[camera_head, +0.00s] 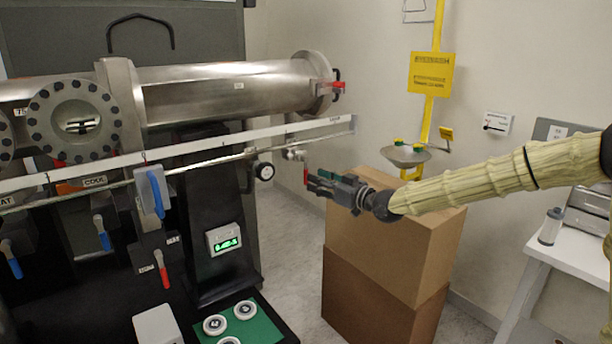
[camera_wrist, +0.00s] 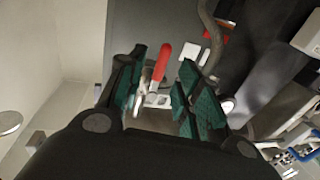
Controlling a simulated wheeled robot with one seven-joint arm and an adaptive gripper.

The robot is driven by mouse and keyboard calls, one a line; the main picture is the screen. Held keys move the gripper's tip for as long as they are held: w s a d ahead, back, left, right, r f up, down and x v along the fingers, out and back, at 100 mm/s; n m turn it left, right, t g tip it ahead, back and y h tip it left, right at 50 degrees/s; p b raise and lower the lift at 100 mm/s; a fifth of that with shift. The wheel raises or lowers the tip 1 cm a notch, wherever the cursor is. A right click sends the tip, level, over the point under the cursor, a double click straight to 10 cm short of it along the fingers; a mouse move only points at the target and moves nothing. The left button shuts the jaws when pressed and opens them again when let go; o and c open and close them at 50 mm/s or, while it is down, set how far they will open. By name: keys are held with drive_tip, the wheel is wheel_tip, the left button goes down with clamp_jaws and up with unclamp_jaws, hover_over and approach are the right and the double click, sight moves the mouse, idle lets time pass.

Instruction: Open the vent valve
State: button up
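A valve with a red lever (camera_head: 306,177) sits at the right end of the thin pipe, below the big steel cylinder. In the wrist view the red lever (camera_wrist: 160,62) appears in the gap between my fingers, with its pale metal valve body below it. My gripper (camera_head: 318,184) is close to the lever's right side in the head view. In the wrist view my gripper (camera_wrist: 163,75) is open, with green pads apart on either side of the lever. Neither pad clearly touches it. I cannot read a vent label on this valve.
Stacked cardboard boxes (camera_head: 390,240) stand below my arm. A pressure gauge (camera_head: 265,171) is left of the lever. Another red lever (camera_head: 162,270) and several blue levers hang on the panel at left. A yellow eyewash station (camera_head: 405,153) is on the wall.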

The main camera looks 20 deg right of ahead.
sight(305, 171)
drive_tip(key=shift+p+x, duration=0.7)
drive_tip(key=shift+x, duration=2)
drive_tip(key=shift+c, duration=0.3)
clamp_jaws()
